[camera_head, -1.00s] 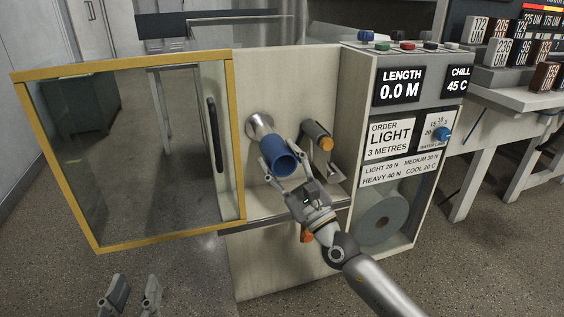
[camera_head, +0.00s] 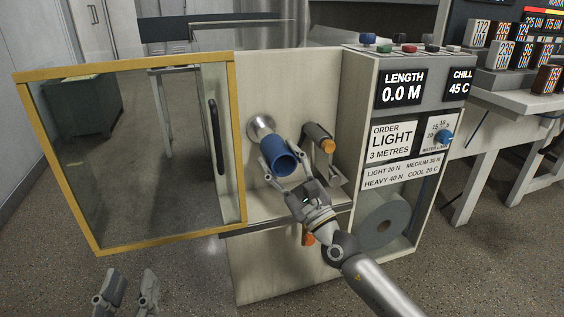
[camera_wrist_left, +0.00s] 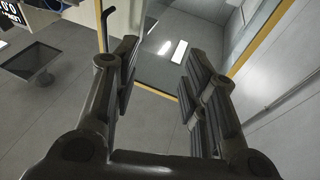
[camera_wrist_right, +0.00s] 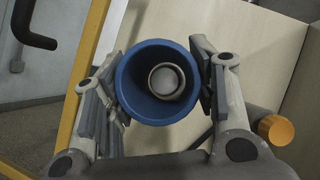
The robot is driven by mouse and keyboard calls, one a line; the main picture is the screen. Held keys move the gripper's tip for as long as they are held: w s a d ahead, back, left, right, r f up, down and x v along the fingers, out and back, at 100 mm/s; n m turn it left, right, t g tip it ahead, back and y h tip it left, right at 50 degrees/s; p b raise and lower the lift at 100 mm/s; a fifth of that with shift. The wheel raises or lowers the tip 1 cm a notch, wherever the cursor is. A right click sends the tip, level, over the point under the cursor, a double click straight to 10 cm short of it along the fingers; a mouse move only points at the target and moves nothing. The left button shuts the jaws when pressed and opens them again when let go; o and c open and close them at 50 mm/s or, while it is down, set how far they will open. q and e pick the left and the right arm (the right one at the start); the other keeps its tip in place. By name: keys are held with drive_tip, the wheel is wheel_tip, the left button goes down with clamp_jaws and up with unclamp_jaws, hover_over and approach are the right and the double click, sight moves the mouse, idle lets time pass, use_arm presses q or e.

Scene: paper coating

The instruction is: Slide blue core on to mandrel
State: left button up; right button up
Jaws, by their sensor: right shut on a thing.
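The blue core (camera_head: 278,159) is a hollow tube in front of the machine's pale back panel. My right gripper (camera_head: 283,172) is shut on it, with one finger on each side. In the right wrist view I look into the open end of the blue core (camera_wrist_right: 129,104), and the round grey end of the mandrel (camera_wrist_right: 166,80) shows inside it. In the head view the mandrel's silver base (camera_head: 259,126) shows behind the core; the rest is hidden by it. My left gripper (camera_head: 128,292) is open and empty at the lower left; its spread fingers also show in the left wrist view (camera_wrist_left: 155,85).
A yellow-framed glass door (camera_head: 238,150) with a dark handle stands open to the left of the core. A second, orange-tipped roller (camera_head: 320,138) sticks out just right of it. A metal ledge (camera_head: 240,230) runs below. A grey paper roll (camera_head: 382,220) sits lower right.

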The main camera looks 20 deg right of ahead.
sight(276, 162)
drive_tip(key=shift+w, duration=0.45)
drive_tip(key=shift+w+b, duration=0.55)
drive_tip(key=shift+b, duration=0.05)
drive_tip(key=shift+w+b, duration=0.4)
drive_tip(key=shift+w, duration=0.2)
use_arm(q)
drive_tip(key=s+r+t+h, duration=0.2)
drive_tip(key=s+r+t, duration=0.2)
drive_tip(key=r, duration=0.4)
drive_tip(key=shift+s+t, duration=0.2)
drive_tip(key=shift+t, duration=0.5)
idle(0.4)
drive_tip(key=shift+s+a+r+t+h, duration=0.1)
drive_tip(key=shift+s+r+t+h, duration=0.2)
drive_tip(key=shift+s+r+t, duration=0.25)
use_arm(e)
drive_tip(key=shift+w+a, duration=0.1)
drive_tip(key=shift+w, duration=0.25)
